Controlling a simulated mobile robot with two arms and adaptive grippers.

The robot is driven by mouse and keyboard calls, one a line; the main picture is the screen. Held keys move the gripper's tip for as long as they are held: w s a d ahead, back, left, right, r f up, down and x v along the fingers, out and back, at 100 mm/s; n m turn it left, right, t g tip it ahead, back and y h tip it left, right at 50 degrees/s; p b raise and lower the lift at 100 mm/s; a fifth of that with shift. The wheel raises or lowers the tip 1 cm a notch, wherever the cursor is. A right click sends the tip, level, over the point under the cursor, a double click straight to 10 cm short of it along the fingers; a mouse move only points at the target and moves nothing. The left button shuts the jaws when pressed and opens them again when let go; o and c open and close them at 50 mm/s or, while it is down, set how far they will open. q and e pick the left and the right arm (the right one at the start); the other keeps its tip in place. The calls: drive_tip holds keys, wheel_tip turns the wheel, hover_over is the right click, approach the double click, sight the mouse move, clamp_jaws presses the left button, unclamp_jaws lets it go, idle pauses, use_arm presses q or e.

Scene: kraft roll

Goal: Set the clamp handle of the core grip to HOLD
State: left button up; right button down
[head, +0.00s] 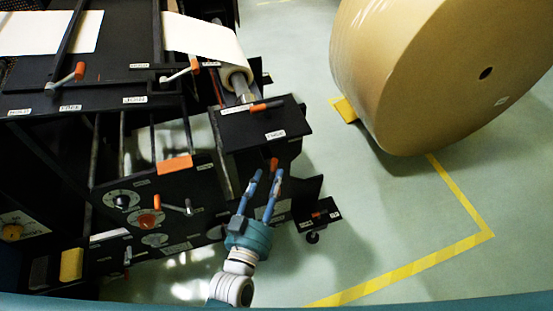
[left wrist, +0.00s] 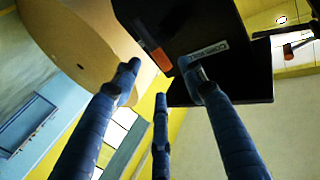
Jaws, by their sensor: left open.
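A black box (head: 262,127) with small white labels, probably the core grip, sits below the end of the paper roll's shaft. An orange-tipped handle (head: 267,105) lies across its top; the label wording is too small to read. Another orange tip (head: 273,163) shows below the box's front edge. My left gripper (head: 267,174) is open and empty, its fingertips just short of that lower tip. In the left wrist view the black box (left wrist: 190,25) fills the upper middle, with an orange piece (left wrist: 161,60) and a white label (left wrist: 208,54) beyond my fingers (left wrist: 160,75).
The black machine with other orange handles (head: 80,71) and a dial panel (head: 150,215) stands at left. A small black bracket with an orange lever (head: 318,214) is right of my gripper. A large kraft roll (head: 430,80) stands at upper right. The floor (head: 400,215) between is clear.

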sight(276, 166)
use_arm(q)
drive_tip(key=x, duration=0.6)
drive_tip(key=shift+w, duration=0.3)
